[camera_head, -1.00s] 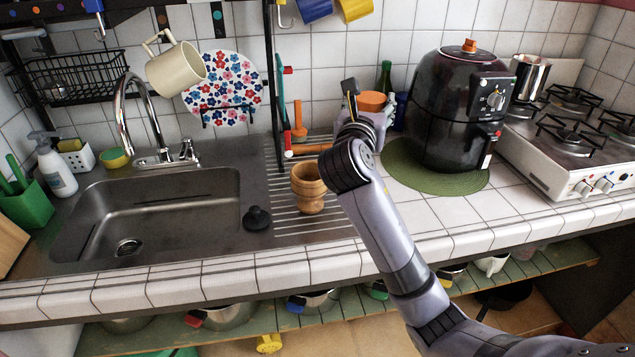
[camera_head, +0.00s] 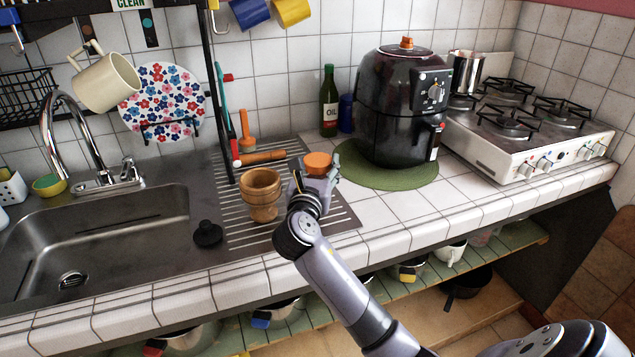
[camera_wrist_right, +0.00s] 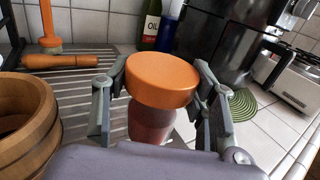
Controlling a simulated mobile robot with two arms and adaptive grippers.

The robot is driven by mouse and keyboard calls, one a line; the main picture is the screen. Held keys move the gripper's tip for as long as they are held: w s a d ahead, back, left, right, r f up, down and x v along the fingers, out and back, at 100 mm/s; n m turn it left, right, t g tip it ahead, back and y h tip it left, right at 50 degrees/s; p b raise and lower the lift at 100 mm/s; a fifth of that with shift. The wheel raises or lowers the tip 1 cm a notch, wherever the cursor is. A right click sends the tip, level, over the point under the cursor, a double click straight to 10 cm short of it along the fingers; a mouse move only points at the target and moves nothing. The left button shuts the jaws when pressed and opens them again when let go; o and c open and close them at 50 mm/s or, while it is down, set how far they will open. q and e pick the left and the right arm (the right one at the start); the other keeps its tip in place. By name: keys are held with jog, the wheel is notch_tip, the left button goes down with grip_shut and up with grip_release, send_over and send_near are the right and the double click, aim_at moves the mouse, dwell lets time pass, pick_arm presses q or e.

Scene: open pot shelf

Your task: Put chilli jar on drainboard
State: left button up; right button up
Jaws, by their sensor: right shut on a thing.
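The chilli jar has an orange lid (camera_head: 318,160) and a reddish body. In the right wrist view the jar (camera_wrist_right: 160,85) stands upright between the fingers of my right gripper. My right gripper (camera_head: 316,178) is shut on the jar and holds it over the right part of the drainboard. The ribbed metal drainboard (camera_head: 335,217) lies to the right of the sink. The jar's base is hidden, so I cannot tell whether it touches the drainboard. My left gripper is not in view.
A wooden mortar (camera_head: 262,195) stands on the drainboard just left of my right gripper. A wooden pestle (camera_head: 262,157) lies behind it. A black plug (camera_head: 208,234) sits by the sink. The oil bottle (camera_head: 329,102) and air fryer (camera_head: 400,110) are farther back.

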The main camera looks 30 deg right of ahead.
notch_tip(320, 180, down, 4)
jog(key=shift+r, duration=0.1)
jog(key=o, duration=1.2)
jog(key=shift+o, duration=0.2)
jog(key=b+v, duration=0.1)
jog(key=v, duration=1.1)
jog(key=shift+s, duration=0.1)
